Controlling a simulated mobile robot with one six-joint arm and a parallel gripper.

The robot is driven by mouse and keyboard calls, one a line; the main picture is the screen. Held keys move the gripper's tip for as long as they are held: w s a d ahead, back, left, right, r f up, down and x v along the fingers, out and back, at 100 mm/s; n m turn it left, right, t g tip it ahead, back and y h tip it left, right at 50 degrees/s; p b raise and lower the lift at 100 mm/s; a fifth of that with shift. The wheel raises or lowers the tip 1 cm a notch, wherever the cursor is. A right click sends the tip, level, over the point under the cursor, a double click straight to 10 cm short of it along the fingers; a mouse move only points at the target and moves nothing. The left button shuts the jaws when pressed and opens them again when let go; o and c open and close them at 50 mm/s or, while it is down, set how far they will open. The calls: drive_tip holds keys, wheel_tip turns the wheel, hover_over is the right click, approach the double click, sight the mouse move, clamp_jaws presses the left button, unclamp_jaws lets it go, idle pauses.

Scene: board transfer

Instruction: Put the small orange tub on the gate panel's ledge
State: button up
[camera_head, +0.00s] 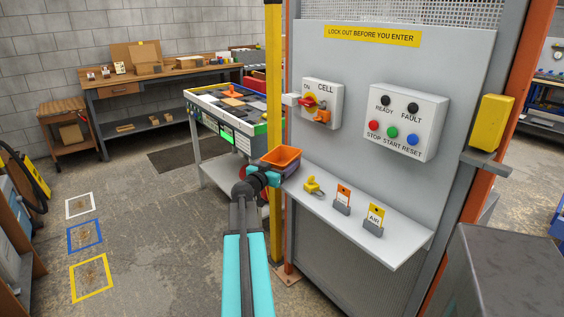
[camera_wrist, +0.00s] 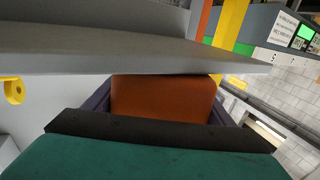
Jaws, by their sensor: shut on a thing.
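The small orange tub (camera_head: 283,156) is held in my gripper (camera_head: 268,174) at the left end of the gate panel's grey ledge (camera_head: 325,205). In the wrist view the tub (camera_wrist: 160,98) sits between my dark fingers (camera_wrist: 162,110). The ledge (camera_wrist: 120,52) runs across that view, and its edge meets or hides the tub's upper part. I cannot tell whether the tub touches the ledge. The gate panel (camera_head: 400,180) stands behind the ledge.
On the ledge are a yellow padlock (camera_head: 313,186), an orange tag (camera_head: 343,195) and a yellow tag (camera_head: 376,216) in grey holders. A yellow post (camera_head: 275,80) stands close behind the tub. The ledge's left end looks bare beside the padlock.

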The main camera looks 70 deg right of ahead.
drive_tip(key=shift+f+b, duration=0.15)
drive_tip(key=shift+b, duration=0.2)
drive_tip(key=o, duration=1.1)
drive_tip(key=shift+r+p, duration=0.25)
drive_tip(key=shift+p, duration=0.1)
drive_tip(key=shift+a+f, duration=0.1)
drive_tip(key=shift+a, duration=0.2)
drive_tip(key=shift+w+a+b, duration=0.35)
drive_tip(key=shift+a+b, duration=0.05)
drive_tip(key=shift+a, duration=1.5)
drive_tip(key=shift+w+a+b, duration=0.35)
drive_tip(key=shift+a+b, duration=0.05)
drive_tip(key=shift+a, duration=1.45)
drive_tip(key=shift+w+a+b, duration=0.35)
drive_tip(key=shift+a+b, duration=0.05)
drive_tip(key=shift+a, duration=1.5)
